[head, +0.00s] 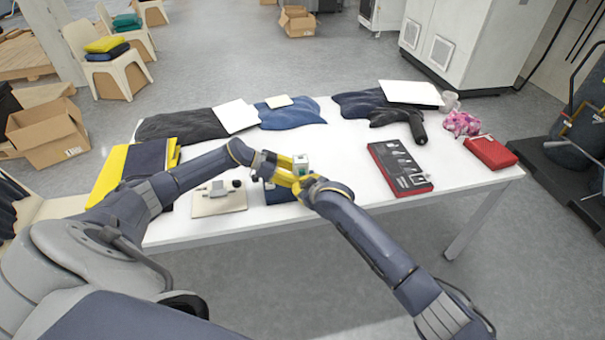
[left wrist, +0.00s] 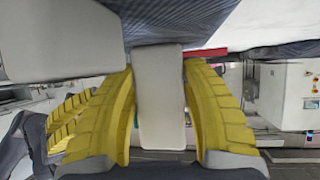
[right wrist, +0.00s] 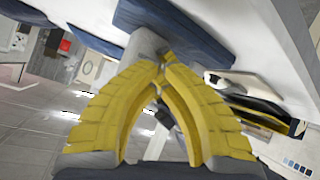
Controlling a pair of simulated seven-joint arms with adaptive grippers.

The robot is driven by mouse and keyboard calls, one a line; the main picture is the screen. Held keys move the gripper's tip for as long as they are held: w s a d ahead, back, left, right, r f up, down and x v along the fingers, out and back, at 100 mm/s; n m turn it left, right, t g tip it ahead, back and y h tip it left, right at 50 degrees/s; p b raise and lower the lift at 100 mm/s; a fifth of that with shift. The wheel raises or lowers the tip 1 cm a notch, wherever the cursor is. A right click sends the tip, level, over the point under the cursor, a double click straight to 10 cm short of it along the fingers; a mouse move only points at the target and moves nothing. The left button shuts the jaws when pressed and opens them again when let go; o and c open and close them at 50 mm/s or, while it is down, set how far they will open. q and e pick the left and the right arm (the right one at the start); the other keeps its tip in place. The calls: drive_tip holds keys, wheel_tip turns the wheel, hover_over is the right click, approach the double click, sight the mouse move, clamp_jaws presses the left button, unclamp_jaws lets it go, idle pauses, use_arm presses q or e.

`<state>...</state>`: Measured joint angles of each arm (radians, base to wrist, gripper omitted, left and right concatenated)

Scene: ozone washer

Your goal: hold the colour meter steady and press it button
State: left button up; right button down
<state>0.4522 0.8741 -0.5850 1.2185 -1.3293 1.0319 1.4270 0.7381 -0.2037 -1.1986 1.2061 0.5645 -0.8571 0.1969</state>
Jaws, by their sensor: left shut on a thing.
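In the left wrist view, the pale meter body (left wrist: 158,95) sits between the two yellow fingers. My right gripper (head: 291,180) is close beside the meter on the near side. In the right wrist view, my right fingertips (right wrist: 160,65) are together, right by the pale meter body (right wrist: 143,46). Whether they touch it, and where the button is, I cannot tell.
Bare tabletop lies between the grippers and the red-and-black case.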

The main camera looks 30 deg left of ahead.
drive_tip(key=shift+w+a, duration=0.1)
drive_tip(key=shift+w, duration=0.05)
drive_tip(key=shift+w+a, duration=0.2)
idle(0.3)
drive_tip(key=shift+w+a, duration=0.25)
drive_tip(key=shift+w, duration=0.05)
idle(1.0)
drive_tip(key=shift+s+d, duration=0.15)
idle(0.3)
drive_tip(key=shift+s+d, duration=0.4)
drive_tip(key=shift+s, duration=0.1)
drive_tip(key=shift+s+d, duration=1.65)
drive_tip(key=shift+s, duration=0.2)
